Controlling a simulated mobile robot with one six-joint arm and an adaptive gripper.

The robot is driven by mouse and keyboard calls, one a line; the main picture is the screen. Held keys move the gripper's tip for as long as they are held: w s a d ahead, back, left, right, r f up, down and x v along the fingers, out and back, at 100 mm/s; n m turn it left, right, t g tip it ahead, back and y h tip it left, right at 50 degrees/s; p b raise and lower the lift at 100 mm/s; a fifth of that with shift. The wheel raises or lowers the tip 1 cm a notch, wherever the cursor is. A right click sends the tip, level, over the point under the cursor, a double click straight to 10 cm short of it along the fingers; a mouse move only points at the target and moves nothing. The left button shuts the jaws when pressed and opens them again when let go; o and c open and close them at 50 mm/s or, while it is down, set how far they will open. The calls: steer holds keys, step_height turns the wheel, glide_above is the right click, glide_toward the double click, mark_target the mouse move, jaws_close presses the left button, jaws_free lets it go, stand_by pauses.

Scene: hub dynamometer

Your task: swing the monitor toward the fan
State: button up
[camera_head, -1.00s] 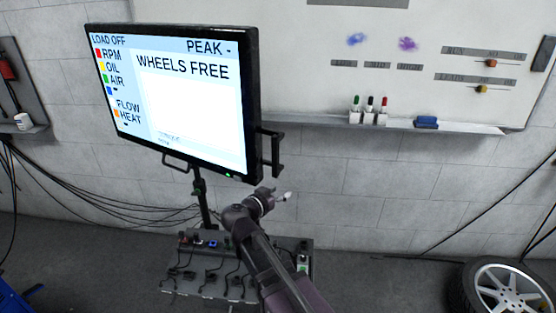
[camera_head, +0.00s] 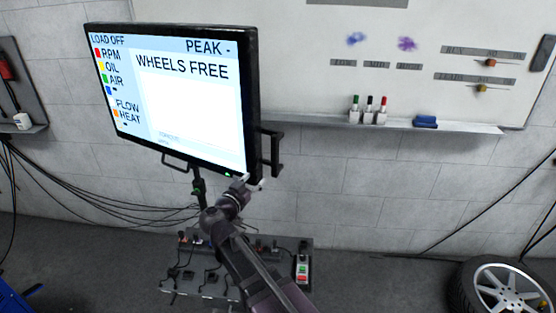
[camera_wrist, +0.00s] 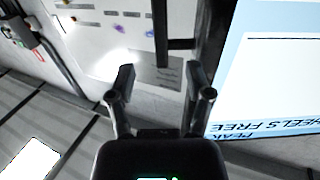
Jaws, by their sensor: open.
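The monitor (camera_head: 190,100) stands on a dark pole and shows "WHEELS FREE". A black handle (camera_head: 271,153) sticks out from its right edge. My gripper (camera_head: 253,184) is open and empty, just below that handle near the monitor's lower right corner. In the wrist view the two fingers of my gripper (camera_wrist: 160,80) are spread apart. The black handle (camera_wrist: 161,22) lies ahead, in line with the gap between them, and the monitor (camera_wrist: 270,85) fills the right side. I cannot tell whether a finger touches the handle. No fan can be made out.
A control box (camera_head: 303,265) with cables and switches stands below the monitor. A whiteboard with a marker ledge (camera_head: 455,126) is on the wall behind, right. A wheel (camera_head: 505,290) lies at the lower right.

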mark_target(274, 161)
steer(key=x, duration=1.3)
steer(key=shift+w, duration=0.1)
jaws_close()
steer(key=shift+d, duration=0.55)
steer(key=shift+a+f, duration=0.1)
steer(key=shift+a, duration=0.25)
steer(key=shift+w+a, duration=0.1)
steer(key=shift+w, duration=0.05)
